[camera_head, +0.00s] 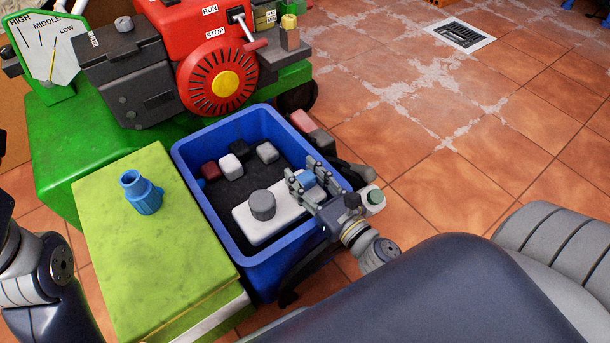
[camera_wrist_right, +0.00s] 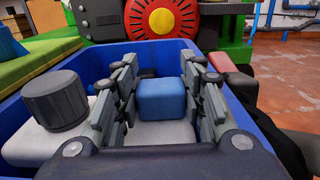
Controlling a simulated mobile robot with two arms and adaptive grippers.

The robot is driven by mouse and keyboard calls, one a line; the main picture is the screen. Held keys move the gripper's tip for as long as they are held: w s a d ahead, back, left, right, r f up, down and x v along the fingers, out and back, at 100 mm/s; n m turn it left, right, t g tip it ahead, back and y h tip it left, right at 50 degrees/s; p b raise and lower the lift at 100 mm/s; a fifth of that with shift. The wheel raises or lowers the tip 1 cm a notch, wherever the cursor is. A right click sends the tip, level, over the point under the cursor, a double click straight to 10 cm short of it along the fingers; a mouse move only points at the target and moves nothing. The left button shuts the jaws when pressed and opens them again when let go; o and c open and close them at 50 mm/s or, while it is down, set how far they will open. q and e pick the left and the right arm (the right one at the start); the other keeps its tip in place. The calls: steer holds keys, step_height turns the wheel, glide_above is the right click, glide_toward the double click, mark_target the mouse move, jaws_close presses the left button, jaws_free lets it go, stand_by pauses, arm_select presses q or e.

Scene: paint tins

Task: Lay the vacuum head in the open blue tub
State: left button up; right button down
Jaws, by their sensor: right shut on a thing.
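The vacuum head is a long white block (camera_head: 243,227) with a dark grey round stub (camera_head: 263,205) at one end and a blue block (camera_head: 306,180) at the other. It is inside the open blue tub (camera_head: 183,160), near the tub's front side. I cannot tell whether it rests on the dark contents. My right gripper (camera_head: 306,184) reaches in over the tub's right rim and is shut on the blue block of the head. The right wrist view shows the blue block (camera_wrist_right: 158,99) between the fingers. My left gripper is out of view.
Several small blocks (camera_head: 231,165) lie at the tub's far side. A green box (camera_head: 125,245) with a blue fitting (camera_head: 142,196) on top stands left of the tub. A red and green machine (camera_head: 200,50) stands behind. Tiled floor (camera_head: 440,180) is clear on the right.

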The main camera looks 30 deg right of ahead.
steer(key=c, duration=1)
jaws_free()
steer(key=shift+f, duration=0.1)
